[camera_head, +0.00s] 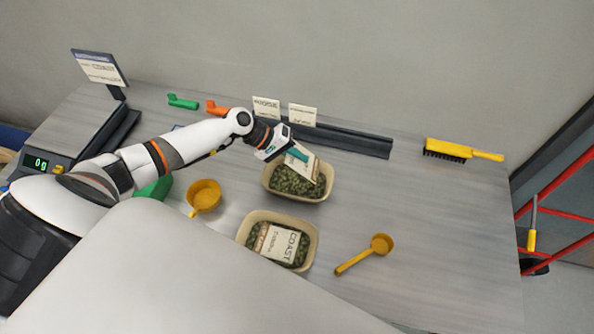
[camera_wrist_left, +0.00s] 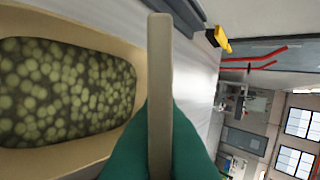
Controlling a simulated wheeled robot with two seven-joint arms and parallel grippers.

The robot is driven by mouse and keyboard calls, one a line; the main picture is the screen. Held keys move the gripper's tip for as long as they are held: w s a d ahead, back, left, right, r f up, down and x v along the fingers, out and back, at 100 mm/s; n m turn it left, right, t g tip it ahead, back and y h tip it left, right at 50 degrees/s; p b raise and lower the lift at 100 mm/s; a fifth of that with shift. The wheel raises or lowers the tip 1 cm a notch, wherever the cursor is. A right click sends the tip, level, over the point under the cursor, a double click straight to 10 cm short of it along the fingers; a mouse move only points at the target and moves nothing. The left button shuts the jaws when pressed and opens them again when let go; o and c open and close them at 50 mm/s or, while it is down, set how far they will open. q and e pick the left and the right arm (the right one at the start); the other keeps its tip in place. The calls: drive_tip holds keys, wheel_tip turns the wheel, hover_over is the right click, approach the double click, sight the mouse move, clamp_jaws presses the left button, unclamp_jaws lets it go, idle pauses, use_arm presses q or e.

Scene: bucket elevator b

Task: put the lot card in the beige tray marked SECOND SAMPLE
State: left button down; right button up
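My left gripper (camera_head: 298,154) has teal fingers and is shut on a pale lot card (camera_head: 304,169). The card is tilted over the back beige tray (camera_head: 328,190), which holds green pellets. In the left wrist view the card (camera_wrist_left: 160,80) shows edge-on between the teal fingers, with the tray's pellets to the left. I cannot tell whether the card touches the pellets. A front beige tray (camera_head: 314,245) also holds green pellets, with a card marked COAST (camera_head: 284,244) lying on them. I cannot read a SECOND SAMPLE mark on either tray. My right gripper is not in view.
A yellow scoop (camera_head: 204,195) lies left of the trays and another (camera_head: 380,244) to the right. A dark rail (camera_head: 350,140) with two upright cards runs behind. A yellow brush (camera_head: 450,149) lies at the back right. A scale (camera_head: 38,162) stands at left.

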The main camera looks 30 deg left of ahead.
use_arm(q)
wheel_tip(320, 180, down, 7)
drive_tip(key=b, duration=0.5)
drive_tip(key=c, duration=1.8)
unclamp_jaws()
drive_tip(key=p+v, duration=0.3)
drive_tip(key=v, duration=0.5)
